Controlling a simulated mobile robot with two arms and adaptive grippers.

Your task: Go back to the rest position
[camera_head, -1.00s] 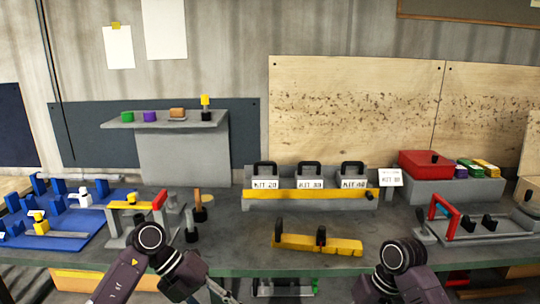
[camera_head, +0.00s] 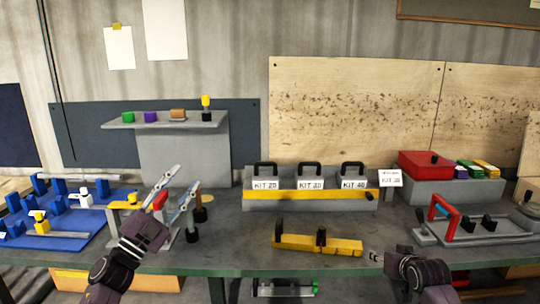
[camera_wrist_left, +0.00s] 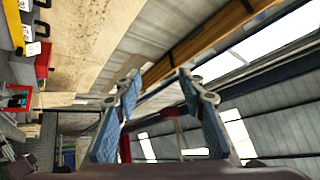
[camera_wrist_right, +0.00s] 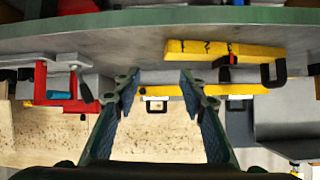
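My left gripper (camera_head: 172,192) points upward at the front left of the bench, in front of the grey fixture with the red and yellow parts. Its two fingers are spread apart with nothing between them, and the left wrist view (camera_wrist_left: 158,85) shows the same empty gap. My right gripper (camera_head: 374,255) is low at the bench's front edge, right of the yellow bar. In the right wrist view (camera_wrist_right: 160,80) its fingers are spread and empty. The left gripper partly hides the grey fixture (camera_head: 118,232).
The green-edged bench (camera_head: 240,258) holds a yellow bar with black clamps (camera_head: 300,243), a kit rack (camera_head: 310,205), a blue tray (camera_head: 75,222) and a red-handled fixture (camera_head: 470,235). A red box (camera_head: 425,165) stands at the back right. The bench around the yellow bar is largely clear.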

